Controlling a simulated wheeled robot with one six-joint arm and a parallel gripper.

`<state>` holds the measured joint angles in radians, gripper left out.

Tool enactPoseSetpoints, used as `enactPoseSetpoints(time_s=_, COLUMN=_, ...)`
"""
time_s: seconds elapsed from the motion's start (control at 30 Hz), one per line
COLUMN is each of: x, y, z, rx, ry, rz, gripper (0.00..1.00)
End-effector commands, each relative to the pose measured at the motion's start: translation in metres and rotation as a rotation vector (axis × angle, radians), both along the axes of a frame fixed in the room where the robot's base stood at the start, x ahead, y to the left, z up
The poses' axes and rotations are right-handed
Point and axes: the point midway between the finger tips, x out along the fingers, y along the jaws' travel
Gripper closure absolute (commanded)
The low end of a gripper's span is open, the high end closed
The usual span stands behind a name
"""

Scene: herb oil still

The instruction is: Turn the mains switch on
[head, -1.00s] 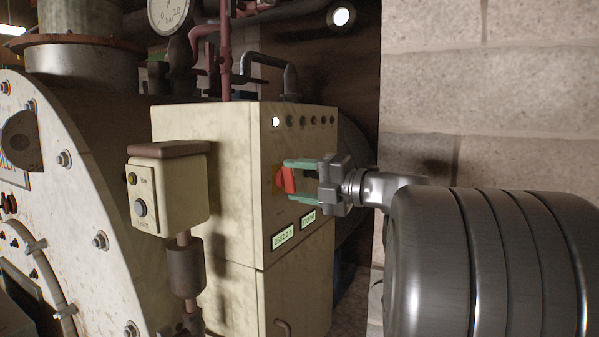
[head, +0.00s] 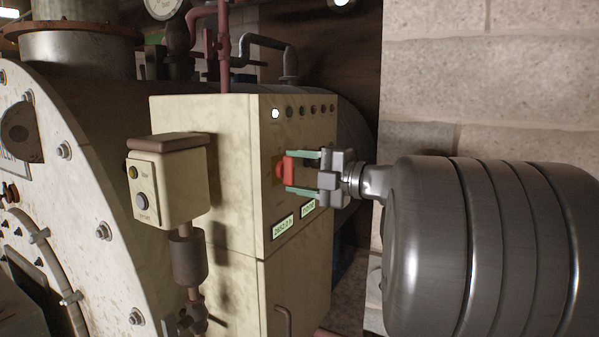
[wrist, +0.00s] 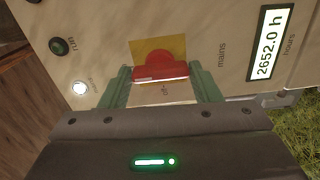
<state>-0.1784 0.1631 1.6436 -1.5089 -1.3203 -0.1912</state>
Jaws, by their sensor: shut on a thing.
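The mains switch is a red handle (head: 289,169) on a yellow plate (head: 277,171), on the front of the cream control cabinet (head: 205,112). In the wrist view the red handle (wrist: 160,73) sits between the green fingers, with "mains" printed to its right and a partly hidden "of" label below it. My gripper (head: 305,171) reaches in from the right, its fingertips at the handle's sides and shut on it. The "mains" lamp (wrist: 79,88) is lit white; it also shows in the head view (head: 275,113).
A smaller cream button box (head: 168,185) on a pipe stands left of the cabinet. A block wall (head: 480,90) stands close on the right, behind my arm. Pipes and a gauge (head: 163,6) are above.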

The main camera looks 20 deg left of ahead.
Motion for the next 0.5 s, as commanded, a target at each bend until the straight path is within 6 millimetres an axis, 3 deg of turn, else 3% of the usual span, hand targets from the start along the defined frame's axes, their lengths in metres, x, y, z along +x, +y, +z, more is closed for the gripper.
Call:
enactPoseSetpoints(time_s=0.07, x=-0.0002, y=-0.0001, z=0.0005, rx=0.002, ry=0.002, rz=0.001, gripper=0.66)
enactPoseSetpoints(time_s=0.1, x=-0.0003, y=-0.0001, z=0.0005, rx=0.001, ry=0.002, rz=0.001, gripper=0.39)
enactPoseSetpoints(time_s=0.2, x=-0.0003, y=0.0, z=0.0003, rx=0.001, ry=0.001, rz=0.001, gripper=0.22)
enactPoseSetpoints(time_s=0.5, x=-0.0003, y=-0.0009, z=-0.0003, rx=0.0, ry=0.0, rz=0.001, gripper=0.22)
